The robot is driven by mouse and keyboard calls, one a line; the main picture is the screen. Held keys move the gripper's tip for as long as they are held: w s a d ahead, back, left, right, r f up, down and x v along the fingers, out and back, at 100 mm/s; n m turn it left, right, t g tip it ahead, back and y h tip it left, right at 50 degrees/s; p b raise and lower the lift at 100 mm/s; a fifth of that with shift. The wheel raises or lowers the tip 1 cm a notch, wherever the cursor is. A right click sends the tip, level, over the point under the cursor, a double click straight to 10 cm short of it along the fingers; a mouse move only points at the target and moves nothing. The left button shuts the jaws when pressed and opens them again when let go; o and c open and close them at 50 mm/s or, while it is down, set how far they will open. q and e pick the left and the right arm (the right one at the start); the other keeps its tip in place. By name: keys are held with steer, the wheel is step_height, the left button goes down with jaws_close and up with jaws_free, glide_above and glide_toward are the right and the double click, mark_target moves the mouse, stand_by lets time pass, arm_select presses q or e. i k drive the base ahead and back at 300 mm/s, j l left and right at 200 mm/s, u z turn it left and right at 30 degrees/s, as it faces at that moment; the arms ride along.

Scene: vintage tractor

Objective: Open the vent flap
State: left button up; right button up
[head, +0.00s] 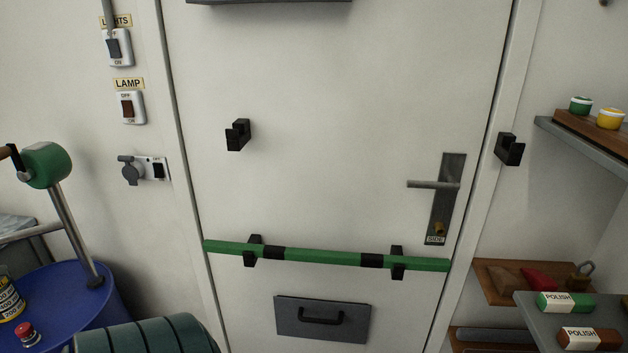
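The vent flap is probably the grey rectangular panel (352,330) low on the white door, below the green bar. It has a black handle (321,319) across its middle. The panel looks flush with the door, and I see no gap around it. Its lower edge is just inside the picture. Neither of my grippers shows in the head view.
A green bar (325,257) lies across the door (330,170) in black brackets. A lever handle (433,185) is at the right. A blue drum (60,300) and a green ribbed cylinder (150,338) stand at lower left.

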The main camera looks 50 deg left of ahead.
mark_target(332, 321)
steer(key=u, duration=0.4)
steer(key=j+u, duration=0.1)
steer(key=u, duration=0.65)
steer(key=i+j+u, duration=0.1)
steer(key=u, duration=0.25)
